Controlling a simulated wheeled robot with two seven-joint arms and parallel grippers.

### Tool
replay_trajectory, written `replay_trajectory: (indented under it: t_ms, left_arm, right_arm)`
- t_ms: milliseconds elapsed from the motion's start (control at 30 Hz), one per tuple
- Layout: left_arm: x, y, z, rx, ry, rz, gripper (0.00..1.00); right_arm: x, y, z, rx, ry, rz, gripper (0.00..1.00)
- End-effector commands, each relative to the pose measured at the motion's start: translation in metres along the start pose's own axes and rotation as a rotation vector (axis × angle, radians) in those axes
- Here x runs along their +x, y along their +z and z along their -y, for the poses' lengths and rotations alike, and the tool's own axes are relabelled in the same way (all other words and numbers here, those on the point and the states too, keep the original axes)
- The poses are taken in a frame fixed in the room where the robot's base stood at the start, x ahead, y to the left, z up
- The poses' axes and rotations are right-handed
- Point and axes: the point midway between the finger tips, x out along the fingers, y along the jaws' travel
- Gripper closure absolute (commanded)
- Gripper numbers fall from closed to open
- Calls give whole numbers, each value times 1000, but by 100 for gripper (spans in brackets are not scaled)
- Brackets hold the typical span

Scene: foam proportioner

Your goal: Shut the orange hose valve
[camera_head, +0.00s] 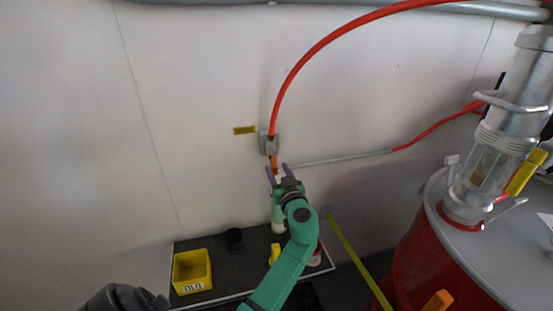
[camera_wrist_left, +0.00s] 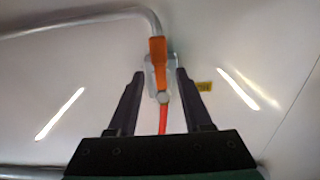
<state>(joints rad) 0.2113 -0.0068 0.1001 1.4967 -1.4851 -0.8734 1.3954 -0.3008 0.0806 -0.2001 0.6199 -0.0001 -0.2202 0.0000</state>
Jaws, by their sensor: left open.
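The orange hose valve handle (camera_head: 274,160) is on a grey fitting (camera_head: 268,143) on the white wall, where the red hose (camera_head: 274,110) comes down. In the left wrist view the orange handle (camera_wrist_left: 158,62) lies between and a little beyond my open fingers, in line with the red hose. My left gripper (camera_head: 277,171) is open and empty, just below the handle in the head view; it also shows in the left wrist view (camera_wrist_left: 160,78). I cannot tell whether the fingers touch the handle. My right gripper is not clearly in view.
A grey pipe (camera_head: 340,158) runs right from the valve. A dark shelf (camera_head: 215,254) below holds a yellow bin (camera_head: 192,272), a black cup (camera_head: 234,238) and small items. A red drum (camera_head: 440,262) with a metal pump (camera_head: 500,130) stands right. The left wall is clear.

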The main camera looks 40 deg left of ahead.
Motion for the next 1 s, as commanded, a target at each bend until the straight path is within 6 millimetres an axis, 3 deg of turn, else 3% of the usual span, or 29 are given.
replay_trajectory:
  t_ms: [100, 200, 500, 633, 1000]
  left_arm:
    - [26, -3, 0, 3, 0, -2, 50]
    - [38, -1, 0, 2, 1, 0, 50]
    - [43, 1, 0, 1, 2, 1, 50]
    - [42, 1, 0, 1, 2, 1, 100]
    - [42, 1, 0, 1, 2, 1, 100]
  right_arm:
    - [-8, -1, 0, 0, 0, -1, 50]
    - [-10, -2, 0, 0, 0, -1, 50]
    - [-10, -2, 0, 0, 0, -1, 50]
    - [-10, -2, 0, 0, 0, -1, 50]
    - [-10, -2, 0, 0, 0, -1, 50]
